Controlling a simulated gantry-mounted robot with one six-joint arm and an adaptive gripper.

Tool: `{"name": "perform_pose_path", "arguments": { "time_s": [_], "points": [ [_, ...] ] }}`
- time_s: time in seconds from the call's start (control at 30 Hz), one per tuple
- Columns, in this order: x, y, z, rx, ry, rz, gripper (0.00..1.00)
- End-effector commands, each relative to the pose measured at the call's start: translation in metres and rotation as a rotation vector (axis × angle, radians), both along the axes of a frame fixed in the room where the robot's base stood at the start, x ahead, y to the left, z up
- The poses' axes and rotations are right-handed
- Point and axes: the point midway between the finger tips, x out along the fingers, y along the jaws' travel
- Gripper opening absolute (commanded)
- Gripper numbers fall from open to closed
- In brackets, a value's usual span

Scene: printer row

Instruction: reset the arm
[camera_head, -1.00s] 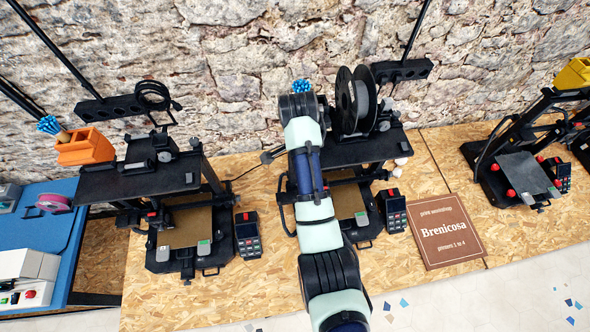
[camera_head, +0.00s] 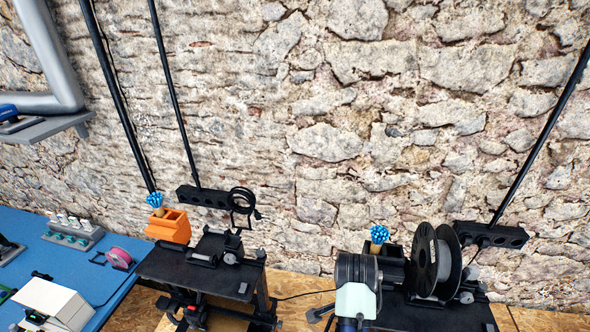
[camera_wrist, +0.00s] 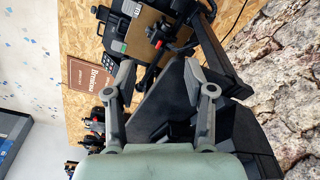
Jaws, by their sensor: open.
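My gripper (camera_wrist: 158,68) shows in the wrist view with its two grey fingers spread apart and nothing between them. A printer (camera_wrist: 165,25) with its bed, gantry and black parts lies beyond the fingers. In the head view my arm (camera_head: 357,300) reaches up from the bottom edge, in front of the middle printer (camera_head: 430,312). My fingers do not show in the head view. Whether the gripper touches the printer cannot be told.
A black filament spool (camera_head: 424,262) stands on the middle printer, right of my arm. A blue-topped tool (camera_head: 379,234) rises just behind the arm. Another printer (camera_head: 200,268) and an orange holder (camera_head: 170,226) are left. A sign (camera_wrist: 90,76) lies on the wooden bench.

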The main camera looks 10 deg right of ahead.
Motion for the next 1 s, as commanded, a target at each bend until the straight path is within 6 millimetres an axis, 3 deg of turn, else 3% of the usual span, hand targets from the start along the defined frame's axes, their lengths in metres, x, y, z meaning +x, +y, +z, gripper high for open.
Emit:
{"name": "perform_pose_path", "arguments": {
  "time_s": [0.13, 0.23, 0.37, 0.5, 0.63, 0.77, 0.87, 1.0],
  "points": [
    [0.006, 0.028, 0.001, -0.040, -0.113, 0.194, 0.54],
    [0.006, 0.067, 0.015, -0.127, -0.276, 0.473, 0.54],
    [-0.016, 0.124, 0.056, -0.313, -0.500, 0.855, 0.54],
    [-0.056, 0.170, 0.109, -0.531, -0.682, 1.145, 0.54],
    [-0.083, 0.191, 0.141, -0.665, -0.769, 1.275, 0.54],
    [-0.091, 0.195, 0.150, -0.706, -0.789, 1.308, 0.54],
    [-0.091, 0.195, 0.144, -0.705, -0.789, 1.308, 0.54],
    [-0.090, 0.195, 0.110, -0.703, -0.788, 1.307, 0.54]
  ]
}}
